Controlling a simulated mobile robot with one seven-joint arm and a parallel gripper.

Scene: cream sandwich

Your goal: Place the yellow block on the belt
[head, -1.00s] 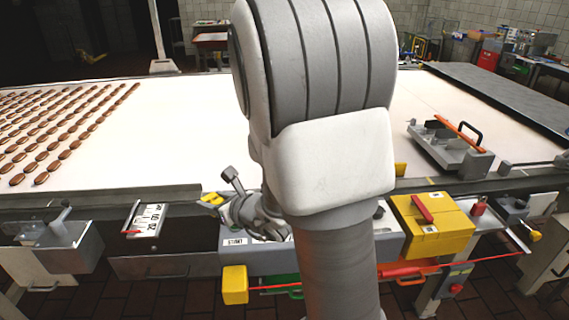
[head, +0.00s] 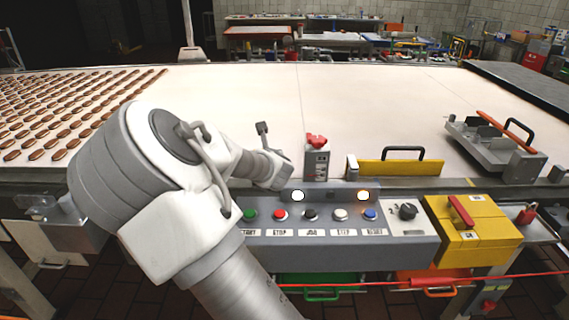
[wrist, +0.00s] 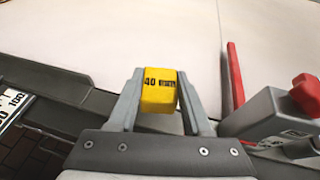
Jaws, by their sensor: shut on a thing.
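My gripper (wrist: 160,85) is shut on the yellow block (wrist: 158,95), which is marked "40" and sits between the two fingers in the wrist view. The wide white belt (head: 330,110) fills the middle of the head view and lies beyond the block in the wrist view (wrist: 130,30). My gripper is at the belt's near edge, left of a grey post. In the head view my wrist hides the fingers and the block. I cannot tell the block's height above the belt or edge.
The grey post with a red knob (head: 316,157) stands close right of my gripper. A yellow plate with a black handle (head: 400,167) and a grey tray (head: 495,145) are farther right. A button panel (head: 330,240) is in front. Rows of brown biscuits (head: 70,110) lie left.

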